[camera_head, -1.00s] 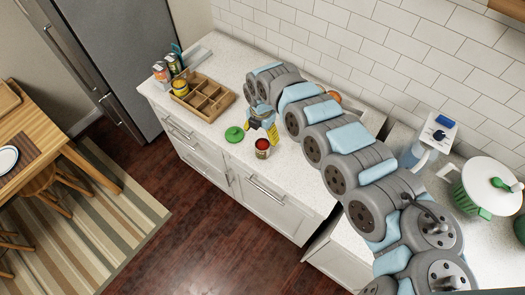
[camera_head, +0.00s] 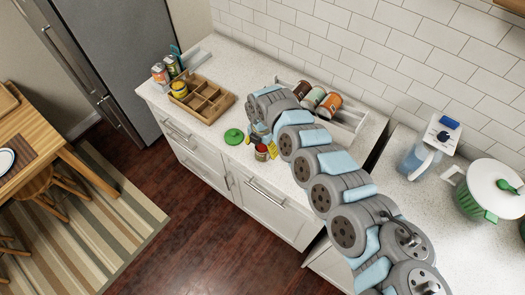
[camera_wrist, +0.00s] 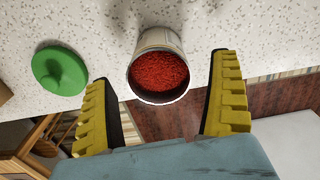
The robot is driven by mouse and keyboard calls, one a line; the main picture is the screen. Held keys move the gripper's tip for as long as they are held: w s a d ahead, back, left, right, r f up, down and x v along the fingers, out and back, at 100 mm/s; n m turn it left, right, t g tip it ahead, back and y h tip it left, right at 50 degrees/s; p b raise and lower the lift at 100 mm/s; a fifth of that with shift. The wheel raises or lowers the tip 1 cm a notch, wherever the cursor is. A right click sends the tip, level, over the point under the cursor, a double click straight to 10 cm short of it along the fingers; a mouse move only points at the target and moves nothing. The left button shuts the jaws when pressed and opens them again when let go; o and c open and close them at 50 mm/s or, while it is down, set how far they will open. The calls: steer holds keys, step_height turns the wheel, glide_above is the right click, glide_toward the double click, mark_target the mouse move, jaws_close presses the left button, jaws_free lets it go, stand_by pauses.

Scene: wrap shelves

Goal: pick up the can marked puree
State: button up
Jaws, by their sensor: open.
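An open-topped can with red contents (camera_head: 261,153) stands near the front edge of the counter. In the wrist view the can (camera_wrist: 158,70) lies between the two yellow fingers, with gaps on both sides. I cannot read any marking on it, so I cannot tell whether it is the puree can. My gripper (camera_head: 262,146) is open, low over the counter at this can, and partly hides it in the head view.
A round green lid (camera_head: 234,136) lies just left of the can. A divided wooden box (camera_head: 208,103) with a yellow can (camera_head: 179,89) is further left, near other cans (camera_head: 160,73). Several cans (camera_head: 329,104) lie in a white tray (camera_head: 347,118) behind my arm.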

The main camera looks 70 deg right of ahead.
steer(key=shift+s+d+f, duration=0.1)
steer(key=shift+d+f, duration=0.05)
steer(key=shift+f, duration=2.05)
steer(key=c, duration=1.4)
